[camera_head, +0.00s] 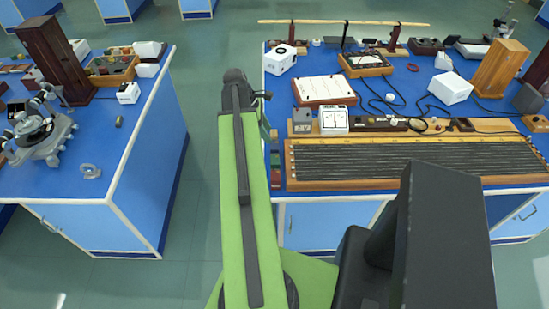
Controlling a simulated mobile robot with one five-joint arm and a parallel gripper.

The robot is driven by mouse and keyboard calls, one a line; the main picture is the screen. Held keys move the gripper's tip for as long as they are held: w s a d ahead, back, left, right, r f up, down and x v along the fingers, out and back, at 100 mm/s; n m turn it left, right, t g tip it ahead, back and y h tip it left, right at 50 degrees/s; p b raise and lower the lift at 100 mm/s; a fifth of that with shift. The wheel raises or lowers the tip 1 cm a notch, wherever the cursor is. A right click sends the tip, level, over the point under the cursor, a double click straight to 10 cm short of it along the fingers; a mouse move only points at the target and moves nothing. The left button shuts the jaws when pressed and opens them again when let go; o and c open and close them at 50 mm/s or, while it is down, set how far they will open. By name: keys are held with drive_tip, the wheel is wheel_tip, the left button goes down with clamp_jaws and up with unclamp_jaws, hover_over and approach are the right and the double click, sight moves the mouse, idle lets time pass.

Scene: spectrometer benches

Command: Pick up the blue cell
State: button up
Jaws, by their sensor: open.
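I cannot pick out the blue cell for certain. A column of small coloured blocks (275,157), with green, dark and reddish faces, stands at the left edge of the right bench, partly beside my green arm. No block there shows clearly as blue against the blue bench top. My green arm link reaches forward over the gap between the benches, and its dark far end is level with the right bench's left edge. No jaws or fingertips of my gripper can be made out.
The right bench (400,98) holds a long ribbed wooden board (415,158), a white meter (334,120), cables and white boxes. The left bench (110,135) holds a grey instrument (40,135) and a dark wooden tower (55,55). An open floor aisle (205,60) lies between them.

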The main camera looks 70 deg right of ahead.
sight(274, 145)
drive_tip(key=b+x, duration=0.1)
drive_tip(key=x, duration=0.2)
drive_tip(key=shift+w, duration=0.15)
drive_tip(key=shift+f+b, duration=0.3)
drive_tip(key=shift+b, duration=0.05)
drive_tip(key=shift+s, duration=0.2)
drive_tip(key=b+x, duration=0.5)
drive_tip(key=shift+a+f, duration=0.1)
drive_tip(key=shift+f, duration=0.05)
clamp_jaws()
